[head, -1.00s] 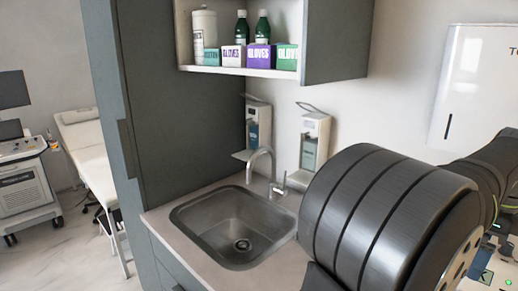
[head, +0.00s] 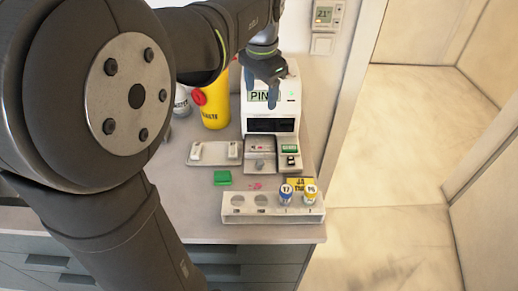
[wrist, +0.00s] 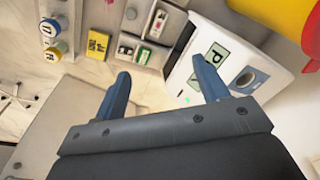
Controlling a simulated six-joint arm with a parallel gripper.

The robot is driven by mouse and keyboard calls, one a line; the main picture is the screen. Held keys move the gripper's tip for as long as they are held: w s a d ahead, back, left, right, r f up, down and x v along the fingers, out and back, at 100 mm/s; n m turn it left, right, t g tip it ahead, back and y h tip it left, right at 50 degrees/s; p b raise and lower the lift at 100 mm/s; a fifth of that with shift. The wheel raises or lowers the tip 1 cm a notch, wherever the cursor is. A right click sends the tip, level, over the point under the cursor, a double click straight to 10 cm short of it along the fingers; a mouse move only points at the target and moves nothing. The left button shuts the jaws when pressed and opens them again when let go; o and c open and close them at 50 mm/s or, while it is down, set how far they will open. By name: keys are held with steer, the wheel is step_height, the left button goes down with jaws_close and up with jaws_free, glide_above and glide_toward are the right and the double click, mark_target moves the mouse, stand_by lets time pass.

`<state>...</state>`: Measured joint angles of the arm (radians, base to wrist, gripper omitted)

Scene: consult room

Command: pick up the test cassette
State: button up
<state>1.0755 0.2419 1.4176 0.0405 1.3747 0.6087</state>
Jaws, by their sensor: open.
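Two small white cassette-like pieces, one at left (head: 196,150) and one at right (head: 232,150), lie on a light tray (head: 214,160) left of the analyser in the head view. I cannot tell which is the test cassette. My gripper (head: 262,92) is open and empty, high in front of the white analyser (head: 283,124), above and to the right of that tray. Its blue fingers spread apart in the wrist view (wrist: 162,72). That view shows the analyser (wrist: 190,75) and a grey holder with a pale piece (wrist: 158,22), but not the two white pieces.
A yellow waste bin (head: 214,106) stands behind the tray. A white rack (head: 272,212) with two capped vials and a yellow card (head: 300,184) is near the counter's front edge. Bare counter lies left of the rack.

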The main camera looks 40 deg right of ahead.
step_height(320, 180, down, 3)
steer(key=s+a+n, duration=0.2)
steer(key=n, duration=0.5)
steer(key=n+t+h, duration=0.1)
steer(key=n, duration=0.2)
glide_above(260, 148)
steer(key=s+a, duration=0.2)
steer(key=x, duration=0.4)
steer(key=s+a+x, duration=0.1)
steer(key=x, duration=0.3)
steer(key=a+x, duration=0.1)
steer(key=x, duration=0.3)
steer(key=shift+s+f, duration=0.3)
steer(key=shift+f, duration=0.35)
steer(key=shift+d+x, duration=0.2)
steer(key=shift+x, duration=1.1)
steer(key=shift+d+x, duration=0.2)
steer(key=shift+x, duration=1.05)
steer(key=shift+w+r, duration=0.1)
steer(key=shift+w, duration=0.05)
steer(key=shift+c, duration=0.2)
steer(key=c, duration=0.8)
steer(key=shift+r, duration=0.15)
